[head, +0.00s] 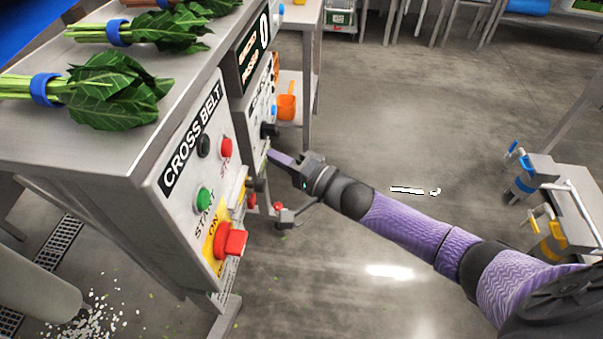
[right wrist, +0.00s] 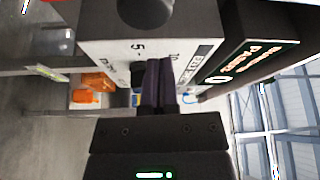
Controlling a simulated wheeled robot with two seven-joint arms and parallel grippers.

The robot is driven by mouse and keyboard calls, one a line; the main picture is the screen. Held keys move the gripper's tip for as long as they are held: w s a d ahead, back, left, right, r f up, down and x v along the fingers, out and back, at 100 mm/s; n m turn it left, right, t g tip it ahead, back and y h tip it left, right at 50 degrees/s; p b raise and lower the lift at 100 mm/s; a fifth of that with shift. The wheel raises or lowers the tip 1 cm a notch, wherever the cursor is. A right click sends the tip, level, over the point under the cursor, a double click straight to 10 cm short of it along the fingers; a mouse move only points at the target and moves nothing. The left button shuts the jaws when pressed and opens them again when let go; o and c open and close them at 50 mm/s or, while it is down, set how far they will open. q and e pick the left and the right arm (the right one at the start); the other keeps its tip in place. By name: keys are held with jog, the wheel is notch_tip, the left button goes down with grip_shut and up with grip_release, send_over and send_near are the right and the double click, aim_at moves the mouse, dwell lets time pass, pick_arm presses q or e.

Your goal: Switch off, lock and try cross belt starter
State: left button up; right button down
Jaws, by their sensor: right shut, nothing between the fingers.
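The cross belt starter (head: 183,200) is a pale panel at the bench end in the head view. It carries a black knob (head: 204,145), a red stop button (head: 226,148), a green start button (head: 205,198) and a red rotary handle (head: 232,241) on a yellow plate marked ON. My right gripper (head: 273,155) is shut and empty, to the right of this panel, close to a second control panel (head: 260,100) behind it. In the right wrist view the fingers (right wrist: 158,80) are together before that panel's numbered face; whether they touch it is unclear. My left gripper is out of view. I cannot make out a padlock.
Bunches of greens (head: 115,90) with blue bands lie on the bench top. A lit display (head: 252,52) stands behind, with an orange scoop (head: 286,106) near it. Blue-handled (head: 522,170) and yellow-handled (head: 552,240) items hang at a table on the right. The middle floor is open.

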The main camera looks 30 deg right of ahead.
aim_at(256, 190)
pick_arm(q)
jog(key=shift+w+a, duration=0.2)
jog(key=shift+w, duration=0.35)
pick_arm(e)
jog(key=s+a, duration=0.2)
jog(key=s, duration=0.1)
jog(key=shift+s+a+f, duration=0.1)
jog(key=shift+f, duration=0.25)
jog(key=s+a+p, duration=0.2)
jog(key=s+p, duration=0.1)
jog(key=shift+s+a+r, duration=0.1)
jog(key=shift+s+r, duration=0.1)
jog(key=shift+s+a+f, duration=0.1)
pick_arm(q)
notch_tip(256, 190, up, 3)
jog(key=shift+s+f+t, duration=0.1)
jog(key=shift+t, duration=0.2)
pick_arm(e)
jog(key=shift+f, duration=0.15)
